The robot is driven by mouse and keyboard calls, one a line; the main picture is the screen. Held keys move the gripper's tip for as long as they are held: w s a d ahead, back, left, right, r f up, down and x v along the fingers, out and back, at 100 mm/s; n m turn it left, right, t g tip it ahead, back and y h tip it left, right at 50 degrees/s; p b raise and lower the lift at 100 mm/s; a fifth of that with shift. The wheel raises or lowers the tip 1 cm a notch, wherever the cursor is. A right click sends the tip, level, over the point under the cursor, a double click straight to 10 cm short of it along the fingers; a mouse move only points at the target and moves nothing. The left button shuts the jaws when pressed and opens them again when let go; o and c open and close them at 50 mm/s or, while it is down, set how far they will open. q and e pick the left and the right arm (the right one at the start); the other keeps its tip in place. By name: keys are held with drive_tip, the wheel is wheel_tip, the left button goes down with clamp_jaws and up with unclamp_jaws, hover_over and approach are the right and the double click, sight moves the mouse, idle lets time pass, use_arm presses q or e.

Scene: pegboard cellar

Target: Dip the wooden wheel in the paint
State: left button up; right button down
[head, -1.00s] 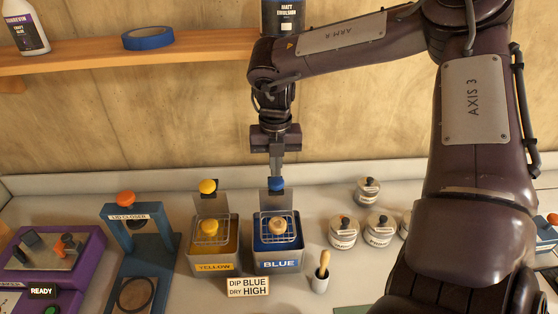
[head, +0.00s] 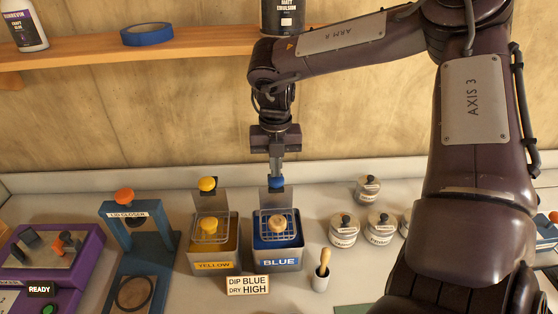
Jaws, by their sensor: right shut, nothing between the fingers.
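The blue paint tank (head: 278,265) stands on the bench with a wire basket (head: 276,236) over the blue paint. A round wooden piece (head: 277,223), which looks like the wooden wheel, sits at the basket. A blue knob (head: 276,182) tops the plate behind this tank. My right gripper (head: 276,174) is shut and empty, pointing down with its fingertips at or just above the blue knob; I cannot tell whether they touch. My left gripper is out of view.
A sign (head: 248,285) reads "DIP BLUE DRY HIGH". A brush pot (head: 320,281) and several lidded tins (head: 380,229) stand to the right. A blue lid-closer press (head: 137,246) and a purple machine (head: 55,252) showing READY stand left. A wooden shelf (head: 190,50) crosses above.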

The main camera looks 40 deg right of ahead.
drive_tip(key=b, duration=0.8)
hover_over(276, 213)
drive_tip(key=shift+d+f, duration=0.1)
drive_tip(key=shift+f, duration=4.45)
drive_tip(key=shift+r, duration=0.1)
drive_tip(key=shift+r+p, duration=0.2)
drive_tip(key=shift+p, duration=0.2)
drive_tip(key=shift+r+p, duration=3.15)
drive_tip(key=shift+r, duration=1.65)
drive_tip(key=shift+r+p, duration=1.9)
drive_tip(key=shift+r, duration=0.65)
drive_tip(key=shift+f, duration=0.1)
